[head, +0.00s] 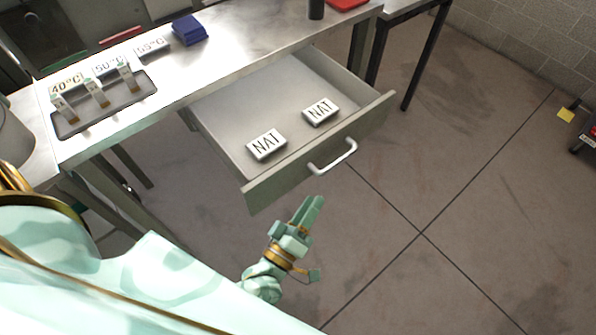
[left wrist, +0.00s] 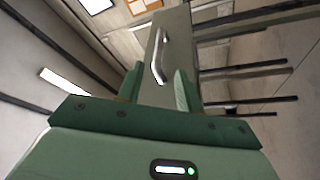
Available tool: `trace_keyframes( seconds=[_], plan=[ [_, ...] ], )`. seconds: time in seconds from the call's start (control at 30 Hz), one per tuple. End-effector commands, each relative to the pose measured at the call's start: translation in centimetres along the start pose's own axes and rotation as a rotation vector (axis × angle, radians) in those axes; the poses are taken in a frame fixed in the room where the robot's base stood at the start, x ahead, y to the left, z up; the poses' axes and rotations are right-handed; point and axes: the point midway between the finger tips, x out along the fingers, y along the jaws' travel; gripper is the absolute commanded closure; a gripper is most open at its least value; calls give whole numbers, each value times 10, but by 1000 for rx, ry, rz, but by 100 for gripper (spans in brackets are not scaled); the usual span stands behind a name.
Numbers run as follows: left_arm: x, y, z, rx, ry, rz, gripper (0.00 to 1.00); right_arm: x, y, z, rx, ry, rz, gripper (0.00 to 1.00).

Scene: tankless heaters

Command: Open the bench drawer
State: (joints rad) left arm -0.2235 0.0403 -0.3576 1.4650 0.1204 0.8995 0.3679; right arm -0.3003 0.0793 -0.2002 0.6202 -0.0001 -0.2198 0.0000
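The bench drawer (head: 225,110) is pulled well out from under the steel bench, and its inside shows in the head view. Its front panel (head: 260,188) carries a pale bar handle (head: 333,158). My left gripper (head: 313,204) is just outside the drawer front, below and left of the handle in the picture, apart from it. In the left wrist view the two green fingers (left wrist: 158,78) are spread with nothing between them, and the handle (left wrist: 159,58) shows beyond their tips. My right gripper is not in view.
Two white NAT blocks (head: 267,144) (head: 320,110) lie in the drawer. The bench top (head: 215,60) holds a dark tray (head: 140,92) with tagged items, a blue item (head: 188,29) and temperature labels.

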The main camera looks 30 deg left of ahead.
Motion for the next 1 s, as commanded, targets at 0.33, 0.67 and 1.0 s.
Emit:
trace_keyframes(
  seconds=[0.33, 0.67, 1.0],
  plan=[
    [-48, 0, 0, 0, 0, -1, 64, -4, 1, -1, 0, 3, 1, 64],
    [-49, -1, 0, 0, 0, -1, 64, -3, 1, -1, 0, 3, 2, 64],
    [-49, -1, 0, -1, 0, -1, 64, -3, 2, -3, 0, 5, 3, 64]
  ],
)
